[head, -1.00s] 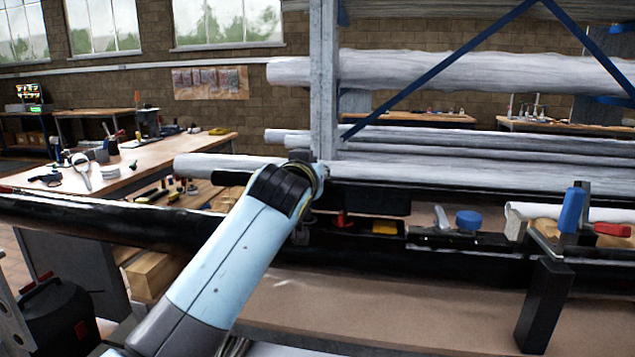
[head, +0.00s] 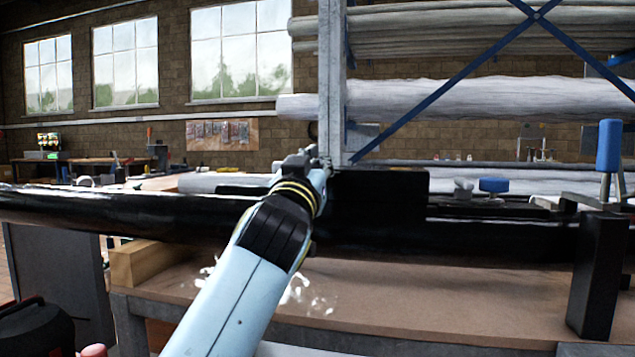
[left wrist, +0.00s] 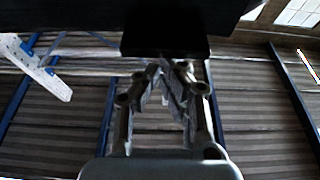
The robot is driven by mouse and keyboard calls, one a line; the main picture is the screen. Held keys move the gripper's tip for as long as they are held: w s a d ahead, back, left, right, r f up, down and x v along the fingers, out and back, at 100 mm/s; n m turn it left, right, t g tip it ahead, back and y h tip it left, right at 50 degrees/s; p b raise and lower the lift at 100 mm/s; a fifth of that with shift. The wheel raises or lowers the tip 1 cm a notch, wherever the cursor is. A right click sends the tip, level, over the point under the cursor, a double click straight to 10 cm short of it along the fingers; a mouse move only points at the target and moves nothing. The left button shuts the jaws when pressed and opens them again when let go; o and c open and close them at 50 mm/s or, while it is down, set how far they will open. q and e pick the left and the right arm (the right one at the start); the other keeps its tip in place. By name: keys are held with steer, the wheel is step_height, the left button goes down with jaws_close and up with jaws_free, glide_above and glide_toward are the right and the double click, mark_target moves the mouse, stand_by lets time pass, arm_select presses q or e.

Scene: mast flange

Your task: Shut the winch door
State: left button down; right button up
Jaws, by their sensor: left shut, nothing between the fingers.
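A long glossy black mast (head: 130,215) lies across the head view above the bench. A flat black panel (head: 385,195) stands at its middle, just right of my left gripper; it may be the winch door, but I see no clear hinge or gap. My left gripper (head: 308,158) is at the panel's upper left corner, shut and empty. In the left wrist view the closed fingers (left wrist: 163,75) point at a dark block (left wrist: 165,38) below a wide black shape; I cannot tell whether they touch. My right gripper is not in view.
The brown bench (head: 440,290) is mostly clear in front. A black post (head: 600,275) stands at right below a blue-handled clamp (head: 609,145). A wooden block (head: 145,262) sits under the mast at left. A grey rack upright (head: 332,80) rises behind my gripper.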

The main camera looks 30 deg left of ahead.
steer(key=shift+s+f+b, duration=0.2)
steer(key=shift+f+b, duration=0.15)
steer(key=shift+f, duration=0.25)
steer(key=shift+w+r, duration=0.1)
